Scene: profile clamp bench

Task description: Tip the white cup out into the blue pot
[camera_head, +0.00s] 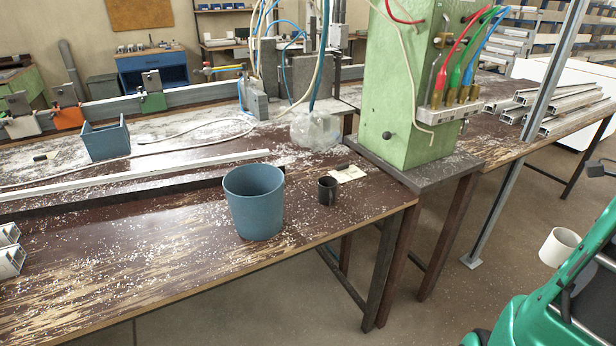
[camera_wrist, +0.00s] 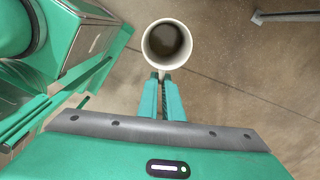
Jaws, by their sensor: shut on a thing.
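The white cup (camera_head: 559,247) is at the far right of the head view, off the bench and above the floor. In the wrist view I look down into the white cup (camera_wrist: 167,47), which has something dark grey inside. My gripper (camera_wrist: 161,77) is shut on the near side of the cup, seemingly at its handle. The cup looks about upright. The blue pot (camera_head: 254,203) stands upright on the front of the bench, left of the cup and well apart from it. I cannot see the pot's bottom.
A dark mug (camera_head: 328,190) stands just right of the pot on the brown bench (camera_head: 130,262). A green machine housing (camera_head: 410,85) rises behind, towards the right. A slanted grey post (camera_head: 510,150) stands between the bench and my cup. White chips litter the bench top.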

